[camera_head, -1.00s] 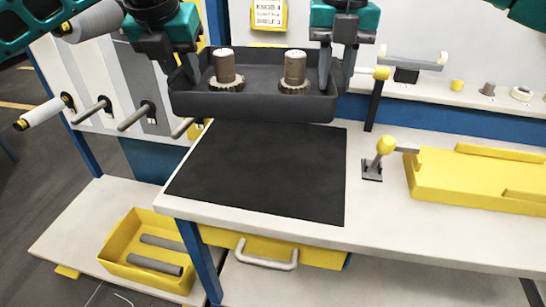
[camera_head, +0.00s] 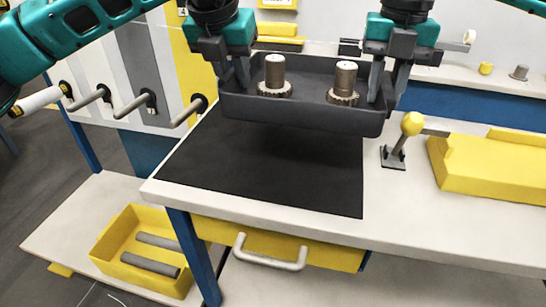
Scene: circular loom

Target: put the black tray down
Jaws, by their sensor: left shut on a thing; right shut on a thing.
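The black tray (camera_head: 300,115) is held level above the workbench, over the back part of a black mat (camera_head: 265,172). Two brown gear-like parts with upright cylinders stand in it, one at the left (camera_head: 274,77) and one at the right (camera_head: 344,84). My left gripper (camera_head: 238,84) is shut on the tray's left wall. My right gripper (camera_head: 379,90) is shut on its right wall. The tray hides the back part of the mat, and the fingertips are partly hidden by the tray walls.
A lever with a yellow knob (camera_head: 412,124) stands on the bench right of the mat, close to the tray's right side. Beyond it is a yellow fixture (camera_head: 490,165). A yellow bin (camera_head: 140,250) with grey rods sits on the lower shelf at left. The mat's front is clear.

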